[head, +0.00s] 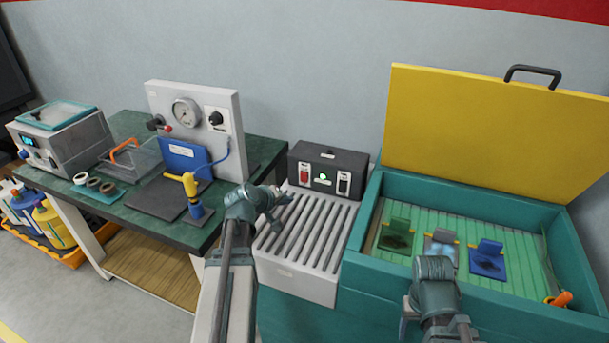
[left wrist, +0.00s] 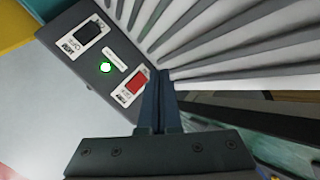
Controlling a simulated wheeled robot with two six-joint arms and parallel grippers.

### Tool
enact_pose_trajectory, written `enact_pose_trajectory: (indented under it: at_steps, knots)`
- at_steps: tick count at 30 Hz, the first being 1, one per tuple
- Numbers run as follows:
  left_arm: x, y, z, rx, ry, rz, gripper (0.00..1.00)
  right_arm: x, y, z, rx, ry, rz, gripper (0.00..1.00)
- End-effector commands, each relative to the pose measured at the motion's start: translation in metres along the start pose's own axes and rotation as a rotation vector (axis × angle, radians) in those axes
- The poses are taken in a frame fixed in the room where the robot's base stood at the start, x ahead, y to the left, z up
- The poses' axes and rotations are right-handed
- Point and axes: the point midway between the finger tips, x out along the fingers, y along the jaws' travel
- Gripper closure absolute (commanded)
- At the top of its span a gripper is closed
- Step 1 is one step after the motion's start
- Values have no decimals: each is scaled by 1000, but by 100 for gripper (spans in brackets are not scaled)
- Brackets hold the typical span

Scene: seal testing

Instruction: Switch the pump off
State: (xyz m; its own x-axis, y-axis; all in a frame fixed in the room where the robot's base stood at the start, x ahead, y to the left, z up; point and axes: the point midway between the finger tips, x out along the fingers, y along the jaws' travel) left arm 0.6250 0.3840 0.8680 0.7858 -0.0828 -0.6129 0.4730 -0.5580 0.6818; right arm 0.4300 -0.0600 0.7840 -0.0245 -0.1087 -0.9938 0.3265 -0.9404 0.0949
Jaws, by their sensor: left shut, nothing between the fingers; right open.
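A dark control box (head: 316,178) stands at the back of the slatted grey bench. Its red pump switch (head: 304,172) is on the left and a black light switch (head: 343,183) is on the right, with a lit green lamp (head: 323,177) between them. My left gripper (head: 286,197) is shut and empty, just in front of the box. In the left wrist view, its fingertips (left wrist: 161,76) appear right beside the red switch (left wrist: 134,82); I cannot tell whether they touch. My right gripper (head: 405,325) is open at the lower right, largely hidden by its wrist.
A teal cabinet (head: 380,263) with a raised yellow lid (head: 490,130) stands to the right, with coloured pieces inside. A green-topped table (head: 150,222) to the left holds a gauge panel (head: 205,125) and a yellow-handled tool (head: 190,190). The slatted top (head: 300,240) is clear.

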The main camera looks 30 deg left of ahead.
Motion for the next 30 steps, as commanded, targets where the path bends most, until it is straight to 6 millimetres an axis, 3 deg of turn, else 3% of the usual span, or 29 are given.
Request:
enact_pose_trajectory:
  at_steps: [8,24,30]
  knots:
    - [8,5,-6,1,0,0,100,-2,0,0,0,0,0,38]
    - [54,39,-40,1,-1,0,100,-10,1,0,0,0,0,38]
    - [62,45,-45,1,0,0,100,-11,1,0,0,0,0,38]
